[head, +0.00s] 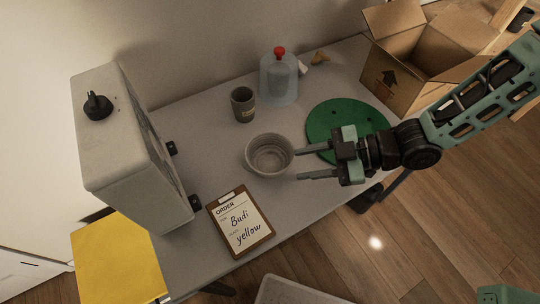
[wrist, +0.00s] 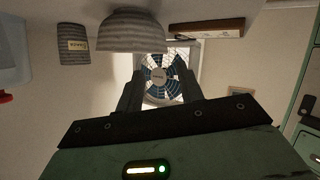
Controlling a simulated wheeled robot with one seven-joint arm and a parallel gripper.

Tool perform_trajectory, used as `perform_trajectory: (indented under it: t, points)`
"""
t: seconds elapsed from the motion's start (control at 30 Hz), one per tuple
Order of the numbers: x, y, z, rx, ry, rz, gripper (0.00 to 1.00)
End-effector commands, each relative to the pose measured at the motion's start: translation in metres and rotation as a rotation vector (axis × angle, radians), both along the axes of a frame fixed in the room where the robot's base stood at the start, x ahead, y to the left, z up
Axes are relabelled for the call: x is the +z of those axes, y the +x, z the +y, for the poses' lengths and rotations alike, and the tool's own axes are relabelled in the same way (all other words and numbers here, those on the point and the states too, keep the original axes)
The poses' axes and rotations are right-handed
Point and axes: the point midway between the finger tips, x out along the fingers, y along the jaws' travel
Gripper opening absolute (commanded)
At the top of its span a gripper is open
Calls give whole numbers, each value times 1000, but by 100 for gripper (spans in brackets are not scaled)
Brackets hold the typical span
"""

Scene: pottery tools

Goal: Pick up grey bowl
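The grey bowl (head: 268,155) stands upright on the table, with ridged walls and an empty inside. My gripper (head: 298,165) is open and empty just right of the bowl, its two fingers pointing at it. The upper fingertip shows close to the bowl's right rim; I cannot tell whether they touch. In the wrist view, which is upside down, the bowl (wrist: 132,30) shows at the top, and the gripper fingers (wrist: 160,90) are spread apart with nothing between them but the background fan.
A grey labelled cup (head: 243,105) stands behind the bowl, near a clear dome with a red knob (head: 279,77). A clipboard (head: 240,219) lies in front. A green disc (head: 342,118) and open cardboard box (head: 419,65) are right. A fan unit (head: 130,150) stands left.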

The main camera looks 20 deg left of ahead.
Motion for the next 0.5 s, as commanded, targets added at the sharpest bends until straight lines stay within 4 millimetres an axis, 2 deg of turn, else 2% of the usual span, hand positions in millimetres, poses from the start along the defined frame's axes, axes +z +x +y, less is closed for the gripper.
perform_trajectory:
  t: [0.1,0.37,0.5]
  points:
    - [-6,-7,18,2,1,2,37]
    - [-13,-13,33,1,-1,1,37]
    - [-20,-23,50,2,0,4,37]
